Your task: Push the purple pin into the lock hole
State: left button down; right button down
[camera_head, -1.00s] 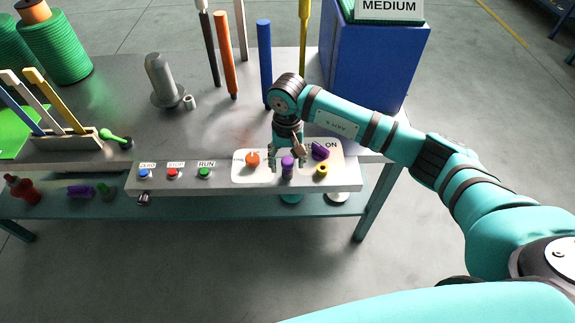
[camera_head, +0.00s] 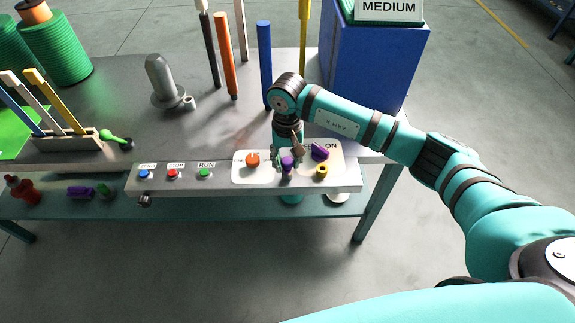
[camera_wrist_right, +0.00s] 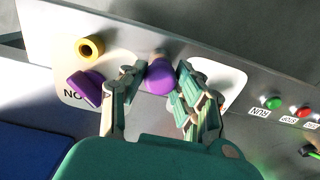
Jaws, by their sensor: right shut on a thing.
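The purple pin (camera_head: 287,164) stands at the front of the white switch plate, with its rounded head up. In the right wrist view the pin (camera_wrist_right: 159,79) sits between the two fingers. My right gripper (camera_head: 286,158) points down and is shut on the pin. The pin's lower end and any hole under it are hard to make out. A yellow ring (camera_head: 321,172) with a dark opening lies just right of the pin; it also shows in the right wrist view (camera_wrist_right: 90,48). My left gripper is not in view.
A purple knob (camera_head: 320,152) by the ON label and an orange knob (camera_head: 252,160) flank the gripper. Blue, red and green buttons (camera_head: 204,173) line the panel leftward. A blue box (camera_head: 365,65) stands behind my right arm. The middle of the tabletop is mostly clear.

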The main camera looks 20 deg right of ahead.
aim_at(288, 161)
jog(key=shift+r, duration=0.6)
jog(key=shift+r+p, duration=0.85)
jog(key=shift+r, duration=1)
jog(key=shift+r+p, duration=0.7)
jog(key=shift+r, duration=1.3)
